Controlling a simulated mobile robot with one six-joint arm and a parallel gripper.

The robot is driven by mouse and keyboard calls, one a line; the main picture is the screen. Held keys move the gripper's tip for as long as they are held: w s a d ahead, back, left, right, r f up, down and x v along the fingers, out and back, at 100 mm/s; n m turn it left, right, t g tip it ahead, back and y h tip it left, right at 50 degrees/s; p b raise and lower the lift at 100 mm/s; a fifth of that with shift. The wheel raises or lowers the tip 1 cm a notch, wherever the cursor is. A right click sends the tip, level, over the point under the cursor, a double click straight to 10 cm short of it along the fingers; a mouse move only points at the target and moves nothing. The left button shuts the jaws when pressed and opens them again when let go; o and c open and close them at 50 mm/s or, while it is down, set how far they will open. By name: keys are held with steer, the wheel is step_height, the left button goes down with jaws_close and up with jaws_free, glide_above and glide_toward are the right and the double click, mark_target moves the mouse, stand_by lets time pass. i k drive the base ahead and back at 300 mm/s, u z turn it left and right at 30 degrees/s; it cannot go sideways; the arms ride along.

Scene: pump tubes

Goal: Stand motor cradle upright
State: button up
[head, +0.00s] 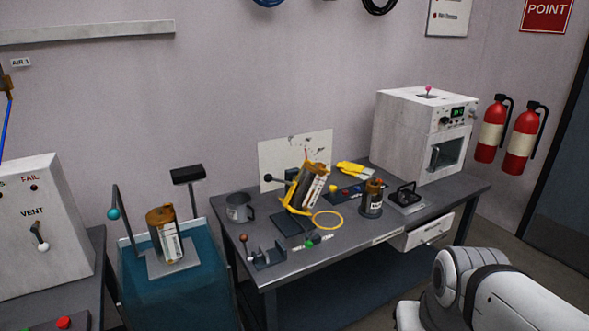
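The motor cradle (293,209) appears to be the yellow frame on the dark workbench. It is tilted and holds a large copper-topped cylinder (310,184) with a pale label, which leans to the right. The cylinder hides part of the frame. A dark handle-like part sticks out to the left of the frame. My gripper is not in view; only a white part of my arm shows at the lower right, apart from the cradle.
Around the cradle on the workbench (355,232) are a grey mug (239,208), a yellow ring (327,220), a small copper-topped cylinder (372,198) and a small clamp (264,256). A white oven (405,135) stands at right. A drawer (428,233) juts from the front. A teal tank (180,297) stands left.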

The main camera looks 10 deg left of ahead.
mark_target(268, 178)
steer(key=u, duration=0.35)
steer(key=i, duration=1.2)
steer(key=u, duration=1)
steer(key=i, duration=0.4)
steer(key=u, duration=0.25)
steer(key=k, duration=0.8)
steer(key=u, duration=0.2)
steer(key=i, duration=0.8)
steer(key=z, duration=0.1)
